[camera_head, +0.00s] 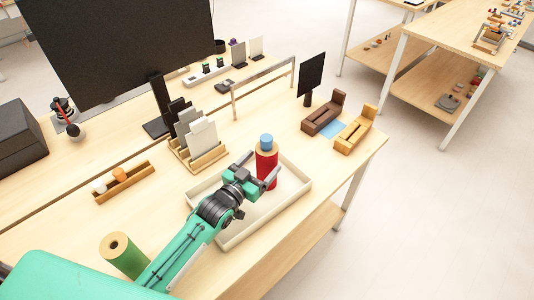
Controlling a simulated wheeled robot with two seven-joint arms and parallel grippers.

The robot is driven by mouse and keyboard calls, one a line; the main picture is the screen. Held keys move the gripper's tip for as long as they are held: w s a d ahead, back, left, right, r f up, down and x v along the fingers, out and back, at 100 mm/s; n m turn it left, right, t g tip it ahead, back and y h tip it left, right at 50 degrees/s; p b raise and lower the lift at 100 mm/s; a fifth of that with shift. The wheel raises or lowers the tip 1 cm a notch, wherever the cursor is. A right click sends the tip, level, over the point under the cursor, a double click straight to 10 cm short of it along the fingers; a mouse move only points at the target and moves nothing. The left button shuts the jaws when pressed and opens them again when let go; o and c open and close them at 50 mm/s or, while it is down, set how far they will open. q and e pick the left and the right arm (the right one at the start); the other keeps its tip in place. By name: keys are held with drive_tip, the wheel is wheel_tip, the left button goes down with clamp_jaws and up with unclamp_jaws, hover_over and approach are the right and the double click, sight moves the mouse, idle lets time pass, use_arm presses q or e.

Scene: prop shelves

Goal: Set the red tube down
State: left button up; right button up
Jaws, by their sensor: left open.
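The red tube (268,170) stands upright in the white tray (237,236) on the wooden table. It has a tan top rim, and a blue piece (266,141) sits on top of it. My left gripper (262,170) is at the tube's left side with its jaws open. One finger shows near the tube's upper left and the other near its lower front. Whether the fingers touch the tube cannot be told. My right gripper is not in view.
A green roll (125,258) stands at the front left. A card holder (198,148) and a large black monitor (118,45) are behind the tray. Brown (324,114) and yellow (356,130) holders stand at the right. The tray's right part is empty.

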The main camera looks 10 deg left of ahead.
use_arm(q)
drive_tip(key=shift+p+v, duration=0.35)
drive_tip(key=shift+v, duration=0.95)
